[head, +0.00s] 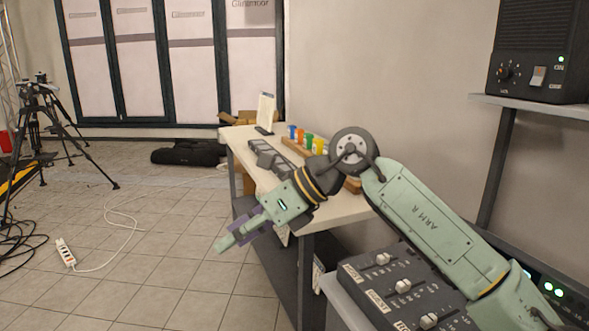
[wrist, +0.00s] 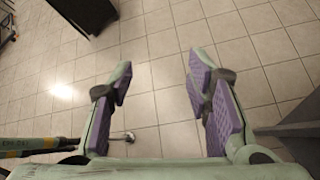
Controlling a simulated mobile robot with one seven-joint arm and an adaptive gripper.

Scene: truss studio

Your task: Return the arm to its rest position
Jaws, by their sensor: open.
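My green arm reaches in from the lower right of the head view and bends at a dark round elbow joint. My gripper (head: 236,236) hangs past the front left edge of the white-topped table (head: 340,207), pointing down and left over the floor. In the wrist view my gripper (wrist: 158,80) shows two purple-padded fingers spread wide, with only floor tiles between them. It is open and empty. The arm hides part of the table top.
Several coloured cups (head: 309,141) stand in a wooden rack, near a grey tray (head: 268,158) and an upright white tablet (head: 265,113). A grey control panel (head: 390,285) with sliders sits lower right. A power strip (head: 65,253) and cables lie on the floor. Tiles between are clear.

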